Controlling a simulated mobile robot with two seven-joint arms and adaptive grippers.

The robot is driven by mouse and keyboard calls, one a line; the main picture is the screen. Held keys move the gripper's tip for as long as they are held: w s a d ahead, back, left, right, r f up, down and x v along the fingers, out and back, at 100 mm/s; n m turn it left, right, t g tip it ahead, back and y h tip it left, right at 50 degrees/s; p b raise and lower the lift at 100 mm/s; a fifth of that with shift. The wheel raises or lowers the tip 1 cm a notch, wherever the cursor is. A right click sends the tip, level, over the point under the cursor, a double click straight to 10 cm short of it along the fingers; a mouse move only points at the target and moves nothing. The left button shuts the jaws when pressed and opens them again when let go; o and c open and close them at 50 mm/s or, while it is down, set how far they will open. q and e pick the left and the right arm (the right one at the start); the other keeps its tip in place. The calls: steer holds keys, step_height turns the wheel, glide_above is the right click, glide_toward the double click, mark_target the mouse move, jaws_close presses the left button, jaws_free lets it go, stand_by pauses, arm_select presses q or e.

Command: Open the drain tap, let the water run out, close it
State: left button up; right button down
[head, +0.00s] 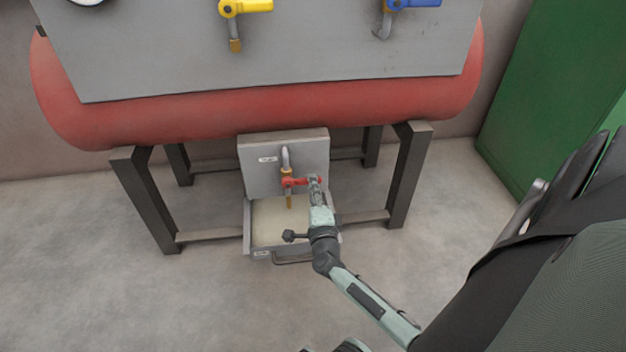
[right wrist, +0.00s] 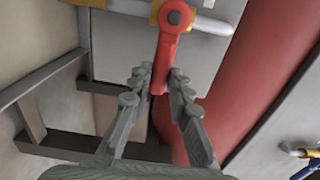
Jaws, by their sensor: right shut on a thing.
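The drain tap (head: 286,172) is brass with a grey pipe, on a grey plate (head: 258,150) below the red tank. Its red lever (head: 297,182) lies level, pointing right, across the pipe's line. My right gripper (head: 315,182) is shut on the lever's free end. In the right wrist view the right gripper's fingers (right wrist: 158,88) stand on both sides of the red lever (right wrist: 166,55). The spout (head: 290,202) points down over a shallow tray (head: 247,228) with a pale inside. I see no clear water stream. My left gripper is not in view.
The red tank (head: 200,115) stands on dark metal legs (head: 145,200) on both sides of the tap. Above are a yellow-handled valve (head: 250,7) and a blue-handled valve (head: 415,3). A green cabinet (head: 545,100) stands at the right. The floor in front is clear.

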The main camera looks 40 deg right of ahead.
steer(key=shift+d, duration=0.1)
steer(key=c, duration=1.4)
jaws_free()
steer(key=v, duration=0.7)
steer(key=shift+a, duration=0.2)
steer(key=shift+s, duration=0.15)
